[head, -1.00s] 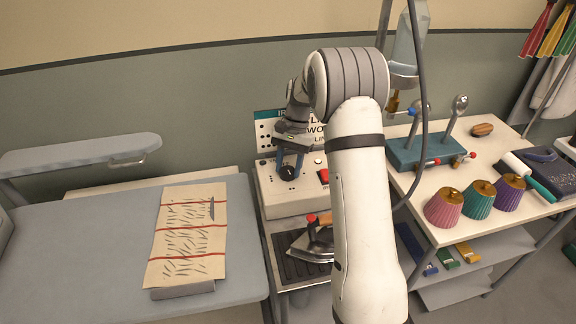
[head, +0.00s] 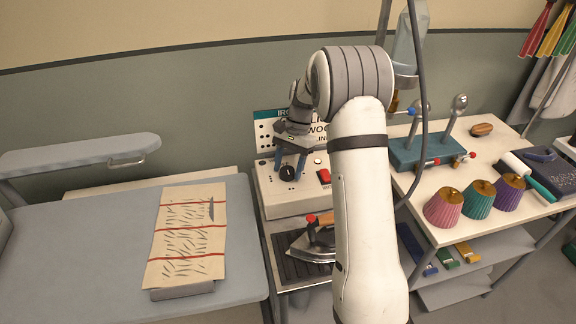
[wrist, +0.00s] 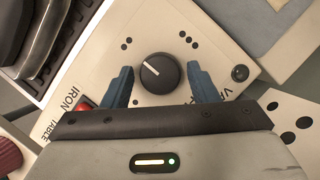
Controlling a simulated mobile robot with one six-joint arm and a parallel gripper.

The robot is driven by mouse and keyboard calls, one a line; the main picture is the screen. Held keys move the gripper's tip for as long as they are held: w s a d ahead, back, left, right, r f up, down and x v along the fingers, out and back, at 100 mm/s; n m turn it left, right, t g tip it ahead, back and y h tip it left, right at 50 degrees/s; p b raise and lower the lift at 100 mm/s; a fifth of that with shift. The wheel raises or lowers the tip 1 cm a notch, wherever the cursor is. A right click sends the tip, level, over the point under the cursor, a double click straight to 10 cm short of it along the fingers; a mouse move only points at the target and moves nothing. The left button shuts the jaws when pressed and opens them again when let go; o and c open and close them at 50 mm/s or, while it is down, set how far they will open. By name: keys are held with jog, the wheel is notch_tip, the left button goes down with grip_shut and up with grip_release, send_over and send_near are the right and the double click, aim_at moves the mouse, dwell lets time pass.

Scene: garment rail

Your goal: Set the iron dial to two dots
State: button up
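The iron's black round dial (wrist: 158,72) sits on the pale control box (head: 268,207). It also shows in the head view (head: 287,173). Its white pointer line points to the upper left in the wrist view, roughly toward a two-dot mark (wrist: 126,44). A three-dot mark (wrist: 188,40) lies to the upper right of the dial. My gripper (wrist: 158,68) is open, with one blue finger on each side of the dial and a visible gap to it on both sides. The iron (head: 318,240) stands on a dark ribbed rest below the box.
A red switch (head: 324,176) is right of the dial, and a small black knob (wrist: 240,73) shows right of my fingers. A sign stands behind the box. A table with coloured cones (head: 443,208) is at right.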

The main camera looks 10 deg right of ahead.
jog(key=shift+o, duration=0.9)
jog(key=shift+r, duration=0.1)
jog(key=v, duration=0.7)
jog(key=shift+r+b, duration=0.3)
jog(key=shift+b, duration=0.15)
jog(key=shift+w+d, duration=0.1)
jog(key=s+a+r+n+t+h, duration=0.1)
jog(key=s+r+n+t, duration=0.2)
jog(key=s, duration=0.9)
jog(key=s+a+r+n+t+h, duration=0.25)
jog(key=s+r, duration=0.25)
jog(key=s, duration=0.6)
jog(key=s+f+n, duration=0.2)
jog(key=s+n, duration=0.1)
jog(key=s, duration=0.5)
jog(key=shift+s+d+f+t, duration=0.15)
jog(key=shift+d+f+t, duration=0.15)
jog(key=shift+d+t, duration=0.2)
